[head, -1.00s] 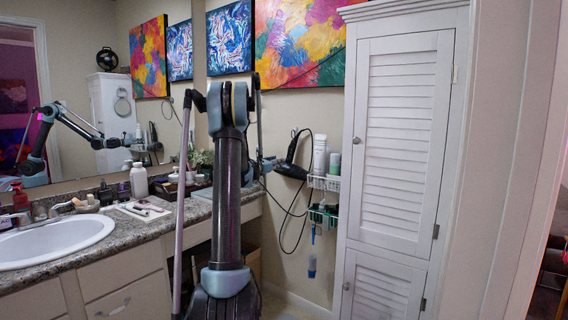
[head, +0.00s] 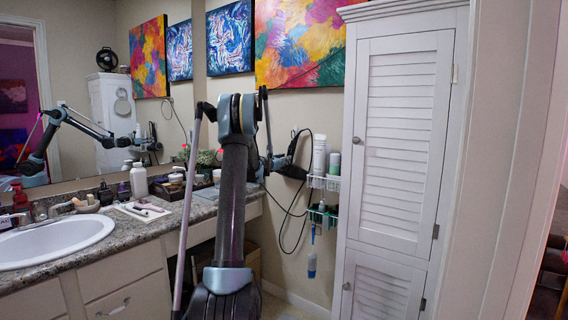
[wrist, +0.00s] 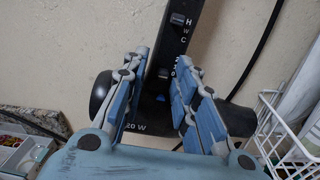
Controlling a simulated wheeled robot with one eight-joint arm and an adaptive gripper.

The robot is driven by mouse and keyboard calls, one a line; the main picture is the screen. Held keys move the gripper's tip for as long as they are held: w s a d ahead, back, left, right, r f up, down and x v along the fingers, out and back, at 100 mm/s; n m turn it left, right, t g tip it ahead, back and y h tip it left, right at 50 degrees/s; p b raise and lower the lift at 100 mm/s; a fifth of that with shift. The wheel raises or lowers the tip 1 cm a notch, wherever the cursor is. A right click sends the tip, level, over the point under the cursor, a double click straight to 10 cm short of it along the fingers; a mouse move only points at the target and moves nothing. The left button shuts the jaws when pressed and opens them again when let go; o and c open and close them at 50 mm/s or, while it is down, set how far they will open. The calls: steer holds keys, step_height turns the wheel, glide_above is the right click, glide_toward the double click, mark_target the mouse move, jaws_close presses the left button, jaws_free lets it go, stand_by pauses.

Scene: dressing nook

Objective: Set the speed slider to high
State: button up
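A black hair dryer (head: 290,167) hangs at the wall beside the white cabinet, partly hidden by my arm. In the wrist view its dark handle (wrist: 185,45) runs up between and behind my fingers. An upper slider switch (wrist: 180,19) sits next to the letters H, W and C. A second, lower switch (wrist: 163,73) lies close to the fingertips, its marks partly covered by the right finger. My gripper (wrist: 164,72) is open, one finger on each side of the handle. I cannot tell whether either finger touches it.
A white wire rack (wrist: 285,140) with bottles stands close on the right. A black cord (wrist: 262,50) hangs beside the handle. The counter (head: 160,222) with sink and toiletries is on the left, and the louvred cabinet (head: 400,140) on the right.

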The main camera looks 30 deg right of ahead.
jaws_close()
steer(key=shift+r, duration=0.1)
step_height(320, 180, up, 2)
steer(key=shift+s+d, duration=0.1)
steer(key=shift+s, duration=0.05)
steer(key=shift+o, duration=1.7)
jaws_free()
